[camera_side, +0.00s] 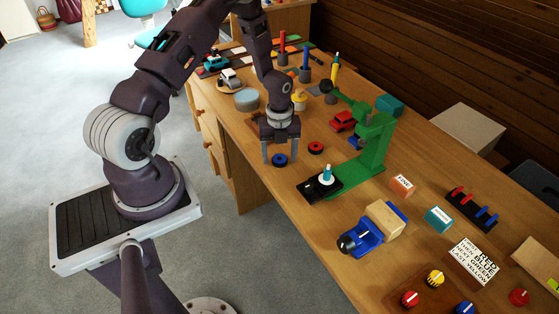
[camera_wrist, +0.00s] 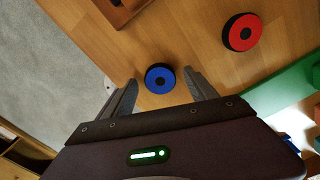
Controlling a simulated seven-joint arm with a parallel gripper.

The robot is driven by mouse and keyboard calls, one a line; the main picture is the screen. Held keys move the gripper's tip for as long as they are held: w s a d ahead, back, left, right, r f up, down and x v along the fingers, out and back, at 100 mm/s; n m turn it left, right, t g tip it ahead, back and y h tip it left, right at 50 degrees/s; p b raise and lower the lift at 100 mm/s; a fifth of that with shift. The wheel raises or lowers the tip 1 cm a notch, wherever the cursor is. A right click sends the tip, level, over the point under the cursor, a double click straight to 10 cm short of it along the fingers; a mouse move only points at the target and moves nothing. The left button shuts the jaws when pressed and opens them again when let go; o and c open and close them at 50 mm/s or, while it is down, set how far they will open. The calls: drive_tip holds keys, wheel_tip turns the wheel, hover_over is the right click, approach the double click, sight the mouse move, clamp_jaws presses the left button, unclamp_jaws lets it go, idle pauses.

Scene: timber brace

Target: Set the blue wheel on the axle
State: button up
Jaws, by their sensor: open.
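The blue wheel (camera_side: 280,160) is a small disc with a dark centre, lying flat on the wooden table. It also shows in the wrist view (camera_wrist: 151,85), between and slightly beyond my fingertips. My gripper (camera_side: 281,158) points down over the wheel with its fingers apart, one on each side; in the wrist view (camera_wrist: 160,78) nothing is held between them. I cannot tell whether the fingers touch the wheel. An upright pale-and-blue pin (camera_side: 326,174), which looks like the axle, stands on a black block (camera_side: 310,187) at the foot of the green stand.
A red wheel (camera_side: 316,148) lies right of the blue one, also in the wrist view (camera_wrist: 235,42). The tall green stand (camera_side: 373,145) rises beyond the pin. A blue-and-wood piece (camera_side: 383,222) sits in front. The near table edge is close to my gripper.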

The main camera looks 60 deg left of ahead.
drive_tip(key=shift+f, duration=0.1)
drive_tip(key=c, duration=1.4)
wheel_tip(320, 180, up, 33)
drive_tip(key=shift+c, duration=0.2)
drive_tip(key=w+d+m, duration=0.3)
drive_tip(key=d, duration=0.4)
drive_tip(key=w+d+m, duration=0.3)
drive_tip(key=d, duration=0.5)
wheel_tip(320, 180, down, 17)
drive_tip(key=shift+f, duration=3.9)
